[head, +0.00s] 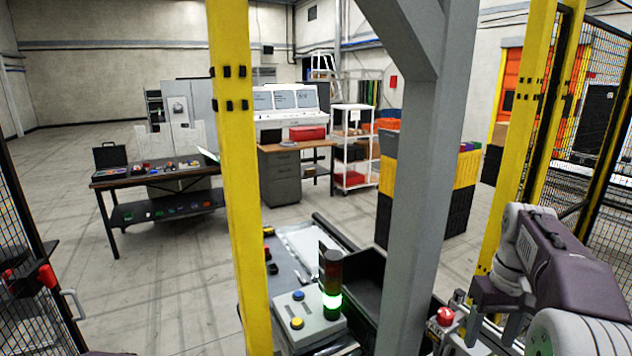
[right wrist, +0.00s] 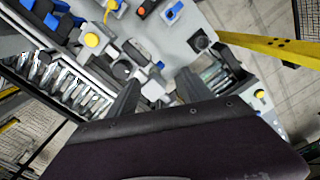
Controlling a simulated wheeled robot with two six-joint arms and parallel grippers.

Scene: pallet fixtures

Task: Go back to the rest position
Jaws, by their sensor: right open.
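My right gripper (head: 495,322) is at the lower right of the head view, beneath my grey and purple arm. In the right wrist view its two dark fingers (right wrist: 157,92) stand apart with nothing between them. They point over a grey fixture panel (right wrist: 150,40) carrying blue, yellow and black parts. I cannot tell how far the fingertips are above it. My left gripper does not show in either view.
A yellow post (head: 240,170) and a grey post (head: 412,190) stand close in front. A control box (head: 305,318) with buttons and a lit signal light (head: 331,285) sits low between them. Mesh fencing (head: 603,120) is at right. Open floor (head: 165,275) lies at left.

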